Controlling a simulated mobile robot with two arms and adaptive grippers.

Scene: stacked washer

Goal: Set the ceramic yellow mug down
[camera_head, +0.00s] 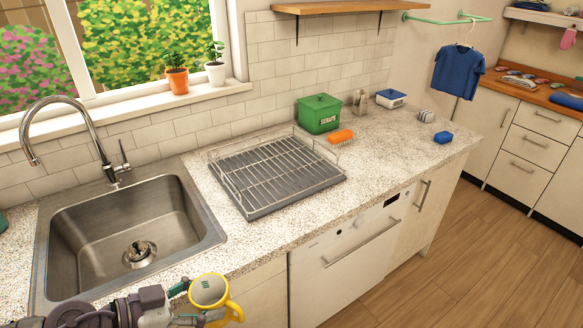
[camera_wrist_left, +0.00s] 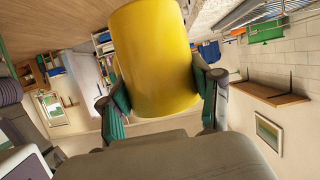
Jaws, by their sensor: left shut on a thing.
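The yellow mug (camera_head: 208,291) shows at the bottom of the head view, in front of the counter edge near the sink. Its pale inside and its yellow handle are visible. My left gripper (camera_head: 190,304) comes in from the left and is shut on the mug. In the left wrist view the mug (camera_wrist_left: 155,60) fills the upper middle, with the green-padded fingers of the gripper (camera_wrist_left: 163,98) on either side of it. My right gripper is in neither view.
A steel sink (camera_head: 75,226) with a tall faucet (camera_head: 75,103) lies at the left. An empty wire dish rack (camera_head: 277,172) stands right of it. Speckled counter (camera_head: 385,150) is clear right of the rack.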

